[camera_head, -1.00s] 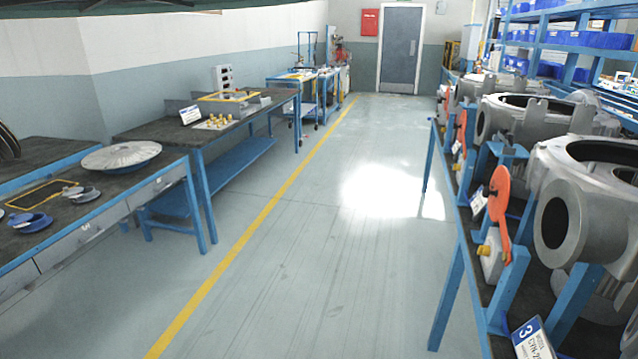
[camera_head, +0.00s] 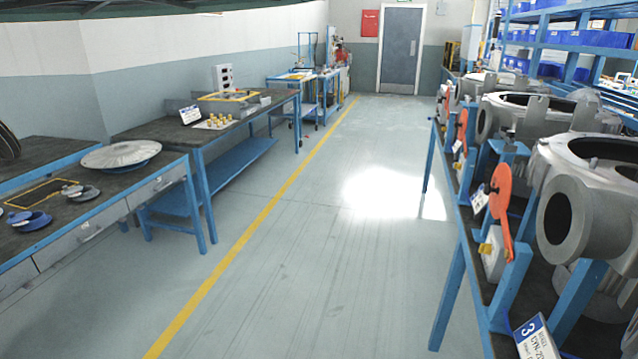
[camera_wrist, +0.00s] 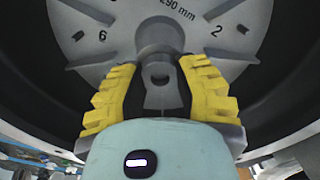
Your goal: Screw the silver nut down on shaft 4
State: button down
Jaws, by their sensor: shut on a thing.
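In the wrist view, my gripper (camera_wrist: 159,72) has its two yellow fingers closed in on a small grey-silver rounded piece with a dark hole, which I take as the silver nut (camera_wrist: 157,75). It sits at the middle of a grey finned disc (camera_wrist: 98,14) marked "6", "2" and "290 mm". The nut's threads and the shaft behind it are hidden, so I cannot tell how far down it sits. The number 4 of the shaft does not show. My gripper is not visible in the head view.
A dark round housing wall (camera_wrist: 62,88) surrounds the disc and my fingers. In the head view, grey blower housings (camera_head: 585,215) line the right bench, with a "3" sign (camera_head: 537,340). The aisle floor (camera_head: 320,250) is clear.

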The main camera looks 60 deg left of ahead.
jog(key=m, duration=0.5)
jog(key=shift+m, duration=0.3)
jog(key=c, duration=1)
grip_release()
